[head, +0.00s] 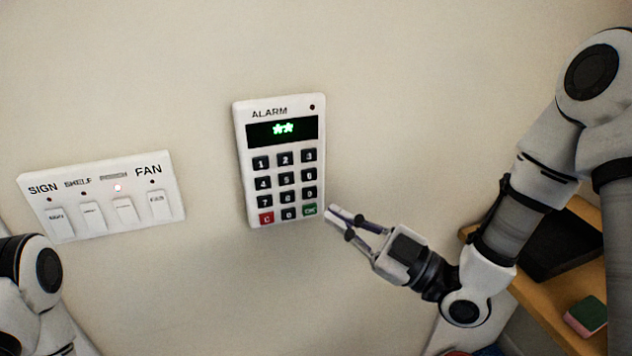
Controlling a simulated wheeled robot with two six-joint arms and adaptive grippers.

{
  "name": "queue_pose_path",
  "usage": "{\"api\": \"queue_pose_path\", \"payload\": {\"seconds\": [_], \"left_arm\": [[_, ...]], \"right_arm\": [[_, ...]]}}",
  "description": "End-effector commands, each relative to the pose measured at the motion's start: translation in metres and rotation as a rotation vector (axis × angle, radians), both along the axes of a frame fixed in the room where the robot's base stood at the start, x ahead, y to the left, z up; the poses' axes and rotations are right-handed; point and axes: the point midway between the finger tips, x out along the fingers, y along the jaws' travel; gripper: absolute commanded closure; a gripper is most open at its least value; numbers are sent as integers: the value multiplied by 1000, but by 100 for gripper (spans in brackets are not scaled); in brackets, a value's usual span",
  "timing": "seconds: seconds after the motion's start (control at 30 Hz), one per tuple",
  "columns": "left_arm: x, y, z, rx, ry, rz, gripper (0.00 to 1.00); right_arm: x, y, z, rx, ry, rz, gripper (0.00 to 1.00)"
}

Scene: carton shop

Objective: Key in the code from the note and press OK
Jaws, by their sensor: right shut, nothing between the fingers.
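The white alarm keypad (283,160) is fixed to the wall in the middle of the head view. Its dark display (283,130) shows two green asterisks. It has dark digit keys, a red C key (266,218) at bottom left and a green OK key (310,210) at bottom right. My right gripper (332,213) is shut and empty, its fingertips just right of the OK key; I cannot tell whether they touch the keypad. The left arm shows at the lower left, but its gripper is out of view. No note is visible.
A white switch panel (100,225) labelled SIGN, SHELF and FAN is on the wall to the left, with one red light lit. A wooden shelf (540,312) at the lower right holds a dark object and a green and pink block (587,317).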

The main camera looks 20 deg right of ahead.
Motion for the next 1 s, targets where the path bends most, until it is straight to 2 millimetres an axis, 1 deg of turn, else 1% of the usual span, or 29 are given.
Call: {"api": "queue_pose_path", "payload": {"seconds": [0.13, 0.27, 0.6, 0.67, 0.8, 1.0], "left_arm": [[0, 0, 1, 0, 1, 1, 49], [0, 0, 5, 0, 1, 0, 49], [0, 0, 18, 0, 1, 0, 49], [0, 0, 15, 0, 0, 0, 49], [0, 0, 13, 0, 1, 0, 49], [0, 0, 13, 0, 1, 0, 49]], "right_arm": [[2, 0, 0, -2, 0, 0, 100], [12, 0, 1, -5, 0, -1, 100], [61, 3, 1, -6, -1, 1, 100], [69, 3, -2, -7, -2, 1, 100], [83, 3, -1, -4, -2, 0, 100], [89, 3, -1, -4, 0, 0, 100]]}}
